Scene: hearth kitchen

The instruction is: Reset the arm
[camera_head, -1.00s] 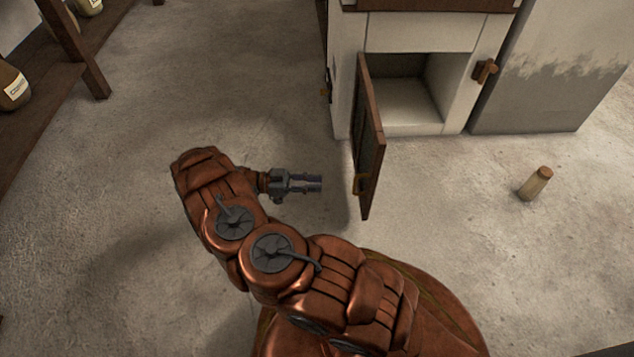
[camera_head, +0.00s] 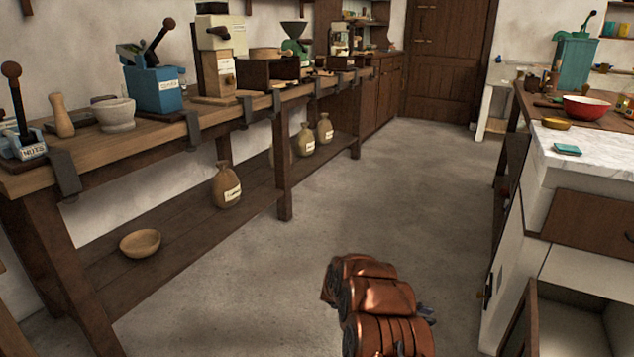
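My copper-coloured arm shows at the bottom centre of the head view, bent above the bare floor. My gripper (camera_head: 426,313) is mostly hidden behind the arm, with only a small dark part showing at its right side. Its fingers cannot be made out, so I cannot tell whether it is open or shut. It is to the left of the white cabinet (camera_head: 520,268), apart from it.
The cabinet's brown door (camera_head: 520,325) stands open at the lower right. A long wooden workbench (camera_head: 150,118) with grinders runs along the left, with a wooden bowl (camera_head: 140,243) and sacks on its lower shelf. The floor (camera_head: 380,190) between is clear.

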